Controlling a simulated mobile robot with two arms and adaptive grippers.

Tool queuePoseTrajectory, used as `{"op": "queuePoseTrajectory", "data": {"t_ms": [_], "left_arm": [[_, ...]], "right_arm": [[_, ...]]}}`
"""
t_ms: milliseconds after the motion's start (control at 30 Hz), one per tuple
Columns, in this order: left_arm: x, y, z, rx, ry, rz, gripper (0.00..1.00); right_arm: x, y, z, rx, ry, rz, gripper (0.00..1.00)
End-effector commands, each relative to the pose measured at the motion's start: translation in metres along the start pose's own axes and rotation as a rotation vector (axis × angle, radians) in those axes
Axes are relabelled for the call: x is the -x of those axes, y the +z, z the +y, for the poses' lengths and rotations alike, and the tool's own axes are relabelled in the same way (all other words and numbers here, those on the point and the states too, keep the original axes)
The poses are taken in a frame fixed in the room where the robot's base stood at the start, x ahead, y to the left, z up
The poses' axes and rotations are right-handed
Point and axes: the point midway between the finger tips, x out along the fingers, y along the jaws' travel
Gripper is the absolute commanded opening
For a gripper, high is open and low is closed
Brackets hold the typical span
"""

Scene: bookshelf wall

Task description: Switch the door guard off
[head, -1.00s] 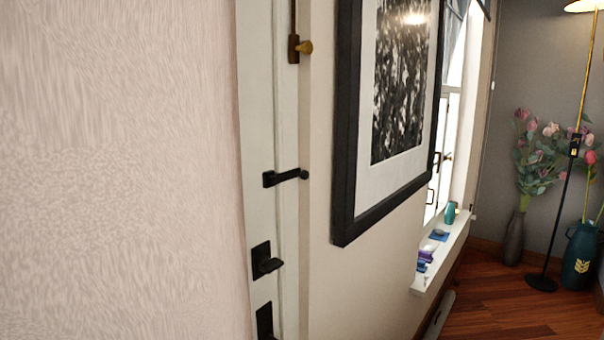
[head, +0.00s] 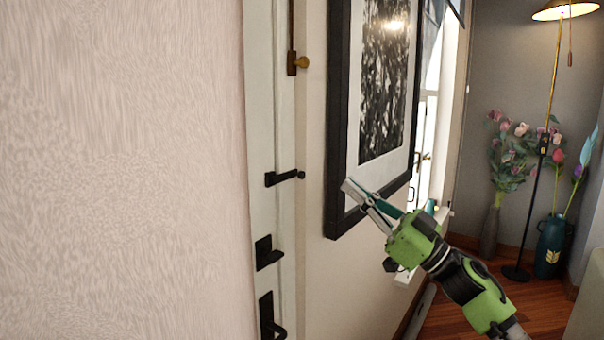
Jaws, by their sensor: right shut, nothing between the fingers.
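The white door (head: 270,120) is seen at a steep angle, left of the framed picture. A black door guard (head: 284,178) with a bar and round knob sits at mid-height on it, its bar reaching right to the door's edge. My right gripper (head: 346,186) is shut and empty, in front of the picture's lower left corner, with a clear gap to the right of the guard's knob. Its green arm comes in from the lower right. My left gripper is out of view.
A brass bolt (head: 298,63) is above the guard; a black latch (head: 267,254) and a door handle (head: 270,318) are below it. A pale wall (head: 120,170) fills the left. A framed picture (head: 335,130) hangs behind my gripper. A floor lamp (head: 517,273) and vases stand far right.

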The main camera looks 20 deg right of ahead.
Motion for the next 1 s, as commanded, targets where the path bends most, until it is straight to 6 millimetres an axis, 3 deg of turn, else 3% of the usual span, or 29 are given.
{"op": "queuePoseTrajectory", "data": {"t_ms": [100, 433, 567, 1000], "left_arm": [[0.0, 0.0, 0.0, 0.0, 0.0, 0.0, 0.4], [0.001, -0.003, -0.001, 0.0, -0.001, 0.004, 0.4], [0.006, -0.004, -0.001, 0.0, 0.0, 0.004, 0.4], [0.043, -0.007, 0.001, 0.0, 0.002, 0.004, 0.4]], "right_arm": [[-0.003, -0.01, -0.006, 0.003, -0.022, 0.008, 0.0], [-0.004, -0.011, -0.006, 0.002, -0.022, 0.009, 0.0], [-0.014, -0.013, -0.006, 0.002, -0.022, 0.01, 0.0], [-0.103, -0.016, -0.008, 0.001, -0.022, 0.012, 0.0]]}}
